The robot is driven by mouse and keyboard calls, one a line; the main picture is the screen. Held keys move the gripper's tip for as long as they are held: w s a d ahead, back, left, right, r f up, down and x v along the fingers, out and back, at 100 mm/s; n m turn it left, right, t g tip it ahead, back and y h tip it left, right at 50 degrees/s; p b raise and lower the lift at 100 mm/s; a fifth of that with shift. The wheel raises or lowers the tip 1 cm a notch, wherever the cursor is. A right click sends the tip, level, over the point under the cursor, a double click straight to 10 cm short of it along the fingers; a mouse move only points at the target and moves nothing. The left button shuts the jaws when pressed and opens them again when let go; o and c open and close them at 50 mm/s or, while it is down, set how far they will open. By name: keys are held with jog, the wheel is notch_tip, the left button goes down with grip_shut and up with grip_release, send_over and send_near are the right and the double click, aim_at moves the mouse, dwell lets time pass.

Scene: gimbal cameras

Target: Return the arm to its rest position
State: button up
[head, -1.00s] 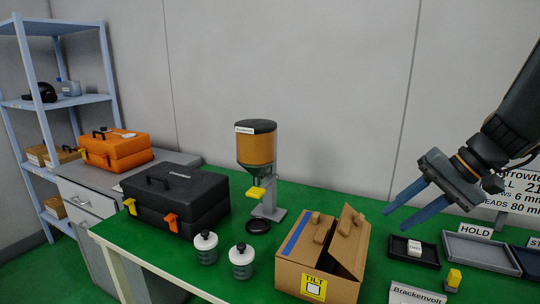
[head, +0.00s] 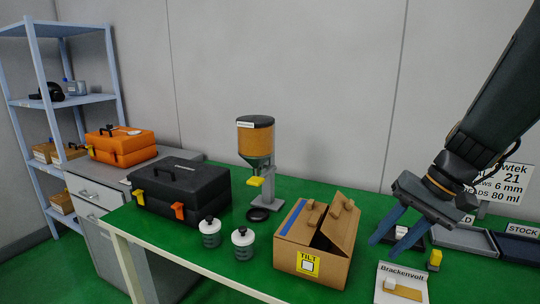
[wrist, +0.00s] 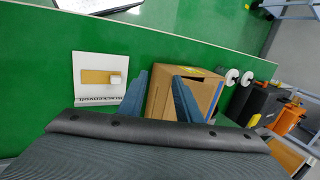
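My gripper (head: 383,249) is at the right of the head view, above the green table and to the right of the cardboard box (head: 340,268). Its two blue fingers point down and to the left, spread apart with nothing between them. The dark arm rises from it to the upper right. In the wrist view both fingers of my gripper (wrist: 160,75) show apart, with the box (wrist: 204,84) beyond them.
A Brackenvolt card (head: 386,294) lies near the front edge, beside a small yellow block (head: 435,259). Trays (head: 468,239) are behind my gripper. A hopper (head: 255,140), two white jars (head: 243,242) and a black toolbox (head: 190,180) stand further left.

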jog(key=s+a+f+n+g+h, duration=0.1)
jog(key=s+a+f+n+h, duration=0.3)
jog(key=s+a+f+h, duration=0.1)
notch_tip(320, 180, down, 4)
jog(key=s+a, duration=0.1)
jog(key=s, duration=0.1)
jog(key=shift+s+r, duration=0.15)
jog(key=shift+s, duration=0.2)
jog(key=shift+a, duration=0.1)
